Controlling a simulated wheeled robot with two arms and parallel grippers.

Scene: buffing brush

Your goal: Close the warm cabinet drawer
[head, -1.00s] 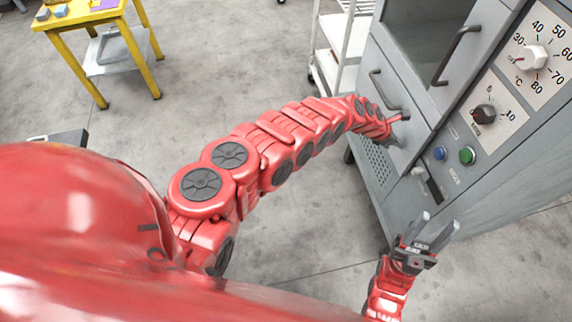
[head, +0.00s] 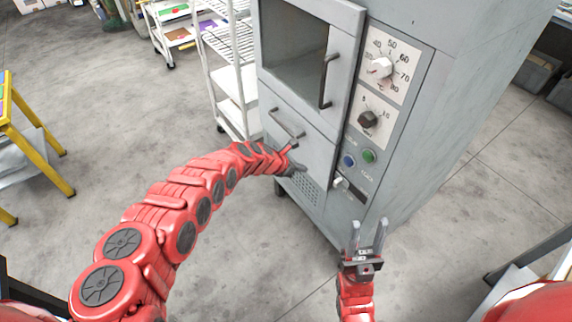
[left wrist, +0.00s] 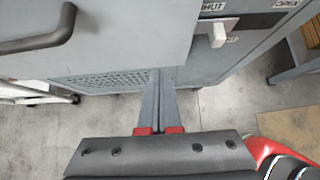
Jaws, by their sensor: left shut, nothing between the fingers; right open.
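The warm cabinet (head: 440,75) is a grey box with a windowed upper door. Its drawer (head: 308,150) is the grey front with a bar handle (head: 287,122) below that door. The drawer front (left wrist: 130,50) and handle (left wrist: 35,35) also show in the left wrist view. I cannot tell whether a gap remains behind the front. My left gripper (head: 303,168) is shut and empty at the lower right part of the drawer front, its fingertips (left wrist: 162,72) near the bottom edge; contact is unclear. My right gripper (head: 369,222) is open and empty, in front of the cabinet's lower right.
The control panel (head: 379,70) with dials and buttons is right of the door and drawer. A white switch (left wrist: 219,32) and a perforated grille (left wrist: 110,82) are near my left fingers. A white wire rack (head: 228,75) stands left of the cabinet. The floor in front is clear.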

